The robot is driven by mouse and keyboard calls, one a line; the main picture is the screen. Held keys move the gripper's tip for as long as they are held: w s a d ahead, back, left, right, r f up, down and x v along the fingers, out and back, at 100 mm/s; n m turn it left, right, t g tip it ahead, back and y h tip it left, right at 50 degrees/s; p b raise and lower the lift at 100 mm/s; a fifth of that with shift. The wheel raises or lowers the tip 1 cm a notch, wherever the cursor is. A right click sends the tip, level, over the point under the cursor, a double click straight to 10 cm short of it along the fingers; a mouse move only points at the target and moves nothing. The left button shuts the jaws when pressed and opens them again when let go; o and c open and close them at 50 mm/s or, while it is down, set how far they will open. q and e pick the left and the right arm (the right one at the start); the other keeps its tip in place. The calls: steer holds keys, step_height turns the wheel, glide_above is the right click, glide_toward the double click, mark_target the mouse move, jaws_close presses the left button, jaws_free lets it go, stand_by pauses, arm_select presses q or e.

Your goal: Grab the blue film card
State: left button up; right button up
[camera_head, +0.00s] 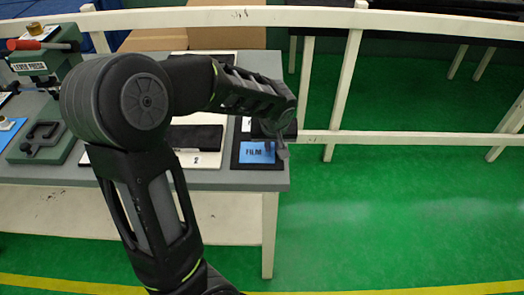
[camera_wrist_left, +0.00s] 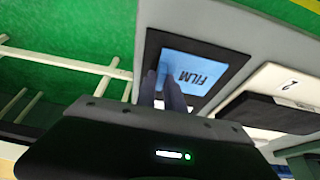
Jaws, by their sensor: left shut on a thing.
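The blue film card (camera_head: 253,155), lettered FILM, lies at a black square holder (camera_head: 237,161) on the right end of the grey table. My left gripper (camera_head: 273,149) reaches down to the card's right side and is shut on its edge. In the left wrist view the two fingers (camera_wrist_left: 160,84) are close together at the edge of the blue card (camera_wrist_left: 200,67), which still sits within the black frame (camera_wrist_left: 155,42). Whether the card is lifted at all I cannot tell. My right gripper is not in view.
Left of the holder is a white board (camera_head: 207,160) marked 2 with a black block (camera_head: 196,138) on it. A green lever press (camera_head: 48,62) stands at the far left. A white railing (camera_head: 400,138) runs behind; the green floor at right is clear.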

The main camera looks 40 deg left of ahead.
arm_select(q)
jaws_close()
step_height(320, 180, up, 10)
steer(key=shift+b, duration=0.4)
stand_by(0.3)
stand_by(0.5)
